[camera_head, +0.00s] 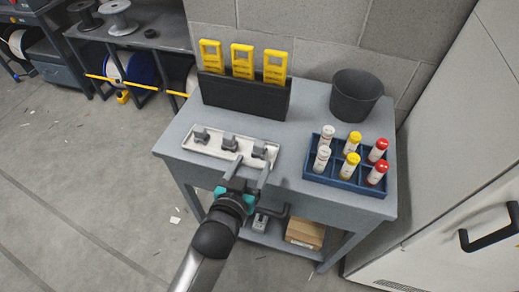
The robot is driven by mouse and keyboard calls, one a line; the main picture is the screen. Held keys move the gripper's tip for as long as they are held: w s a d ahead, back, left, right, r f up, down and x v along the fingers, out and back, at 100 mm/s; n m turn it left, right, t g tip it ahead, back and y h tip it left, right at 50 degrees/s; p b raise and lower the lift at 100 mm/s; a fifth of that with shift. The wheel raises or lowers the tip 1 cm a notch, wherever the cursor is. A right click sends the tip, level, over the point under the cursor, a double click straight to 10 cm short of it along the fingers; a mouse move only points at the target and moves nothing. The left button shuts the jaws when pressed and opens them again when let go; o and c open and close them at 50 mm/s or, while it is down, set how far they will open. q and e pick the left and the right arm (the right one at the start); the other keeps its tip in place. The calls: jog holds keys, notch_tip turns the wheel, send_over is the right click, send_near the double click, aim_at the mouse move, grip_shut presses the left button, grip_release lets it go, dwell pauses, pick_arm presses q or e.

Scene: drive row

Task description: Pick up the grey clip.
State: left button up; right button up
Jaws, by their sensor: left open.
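Three grey clips stand in a row on a white tray (190,148) on the grey table. The left clip (201,134), the middle clip (229,142) and the right clip (259,150) are small and blocky. My left gripper (252,164) reaches in from below, open and empty. Its two fingers point at the tray's right end, one on each side in front of the right clip. I cannot tell whether they touch the clip or tray. My right gripper is not in view.
A blue rack (312,173) of capped tubes stands right of the tray. Behind are a black holder (243,97) with three yellow tags and a dark bin (355,97). A cardboard box (305,233) is on the lower shelf. A pale cabinet (470,170) borders the right.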

aim_at(258, 149)
pick_arm(q)
jog(key=shift+a+b+x, duration=0.15)
jog(key=shift+b+x, duration=0.15)
jog(key=shift+x, duration=1.35)
jog(key=shift+a+b+x, duration=0.1)
jog(key=shift+b+x, duration=0.2)
jog(key=shift+x, duration=1.35)
jog(key=shift+w+r, duration=0.1)
jog(key=shift+r, duration=0.1)
jog(key=shift+c, duration=0.2)
grip_shut()
